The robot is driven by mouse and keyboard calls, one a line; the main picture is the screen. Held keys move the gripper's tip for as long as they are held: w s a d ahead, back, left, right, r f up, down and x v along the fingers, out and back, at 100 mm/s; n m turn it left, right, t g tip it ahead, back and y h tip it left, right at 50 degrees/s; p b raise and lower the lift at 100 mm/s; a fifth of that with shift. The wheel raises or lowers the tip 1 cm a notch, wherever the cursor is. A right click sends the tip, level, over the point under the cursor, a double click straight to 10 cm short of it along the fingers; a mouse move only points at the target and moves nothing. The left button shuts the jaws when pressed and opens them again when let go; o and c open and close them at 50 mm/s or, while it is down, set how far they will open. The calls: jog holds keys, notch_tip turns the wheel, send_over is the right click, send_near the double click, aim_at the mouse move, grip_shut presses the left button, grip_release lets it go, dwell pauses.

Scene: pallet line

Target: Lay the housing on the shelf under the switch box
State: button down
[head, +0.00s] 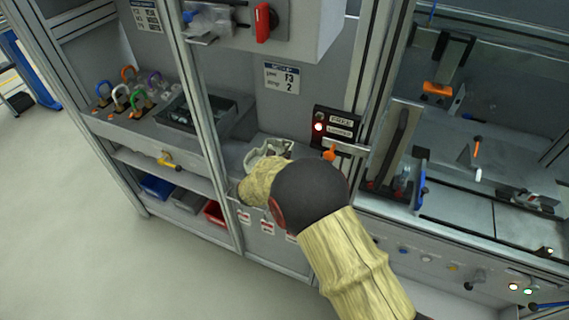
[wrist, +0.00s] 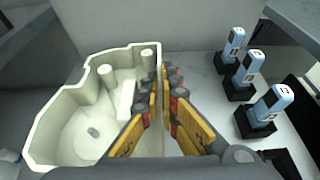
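The housing (head: 268,150) is a cream, open-topped casting with raised posts inside. It shows large at the left of the wrist view (wrist: 60,117). My gripper (wrist: 164,85) has its yellow fingers on either side of the housing's right wall, one inside and one outside, closed on that wall. In the head view my sleeved arm hides the gripper and the housing's near part. The housing is at the grey shelf (head: 234,157) below the switch box (head: 298,20), which has a red handle. I cannot tell whether it touches the shelf.
Several blue-and-black devices (wrist: 245,70) stand right of the housing in the wrist view. A black tray (head: 196,115) and several coloured-ring padlocks (head: 130,92) lie to the left. A panel with a lit red lamp (head: 333,128) stands close right. An upright post (head: 203,110) crosses in front.

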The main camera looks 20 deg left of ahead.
jog(key=shift+f, duration=0.9)
jog(key=shift+f+b, duration=0.2)
jog(key=shift+b, duration=0.15)
jog(key=c, duration=2)
grip_release()
jog(key=shift+c, duration=0.2)
jog(key=shift+r, duration=0.1)
jog(key=shift+s+r, duration=0.15)
jog(key=shift+s, duration=0.05)
jog(key=p+v, duration=0.3)
jog(key=v, duration=0.8)
jog(key=shift+s, duration=0.35)
